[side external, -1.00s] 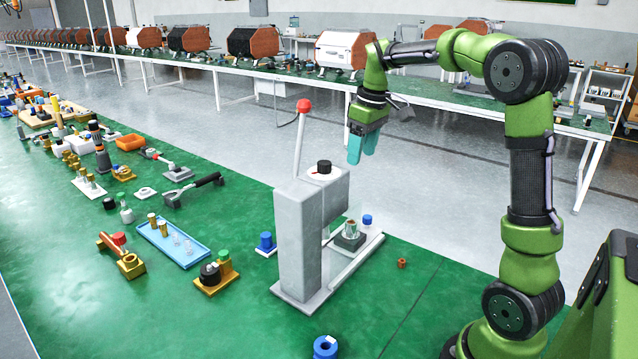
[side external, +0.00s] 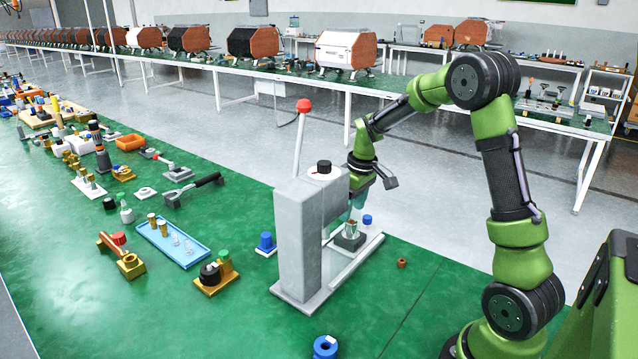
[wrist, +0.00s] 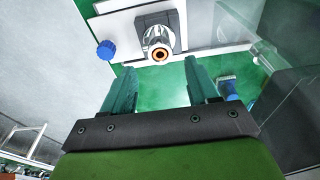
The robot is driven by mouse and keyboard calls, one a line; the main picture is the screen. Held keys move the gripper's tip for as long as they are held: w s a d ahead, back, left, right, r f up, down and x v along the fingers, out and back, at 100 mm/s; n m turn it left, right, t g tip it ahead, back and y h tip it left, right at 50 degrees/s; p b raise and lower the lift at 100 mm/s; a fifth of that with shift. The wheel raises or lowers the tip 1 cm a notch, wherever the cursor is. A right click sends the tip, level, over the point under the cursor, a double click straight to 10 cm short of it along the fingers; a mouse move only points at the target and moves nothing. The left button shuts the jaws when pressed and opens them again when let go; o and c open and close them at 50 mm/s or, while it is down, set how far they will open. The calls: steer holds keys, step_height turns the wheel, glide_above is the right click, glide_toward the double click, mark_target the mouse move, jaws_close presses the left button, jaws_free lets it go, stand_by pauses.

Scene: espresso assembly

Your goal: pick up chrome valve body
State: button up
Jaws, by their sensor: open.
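The chrome valve body (side external: 352,228) stands on a dark block at the foot of the grey lever press. In the wrist view the valve body (wrist: 161,40) shows end-on, with a copper-coloured ring at its near end. My gripper (wrist: 158,76) is open, its two teal fingers apart with nothing between them. In the wrist picture the valve body lies just beyond the fingertips, roughly centred between them. In the side view my gripper (side external: 356,205) is lowered beside the press, just above the valve body. The press partly hides the fingers.
The grey press (side external: 302,240) with its red-knobbed lever stands close beside my gripper. A blue cap (side external: 367,219) is close to the valve body. A small copper-brown ring (side external: 402,263) lies on the green table to the right. A blue tray (side external: 172,242) is further left.

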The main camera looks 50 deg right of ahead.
step_height(320, 180, down, 5)
steer(key=shift+f, duration=0.15)
jaws_close()
stand_by(0.4)
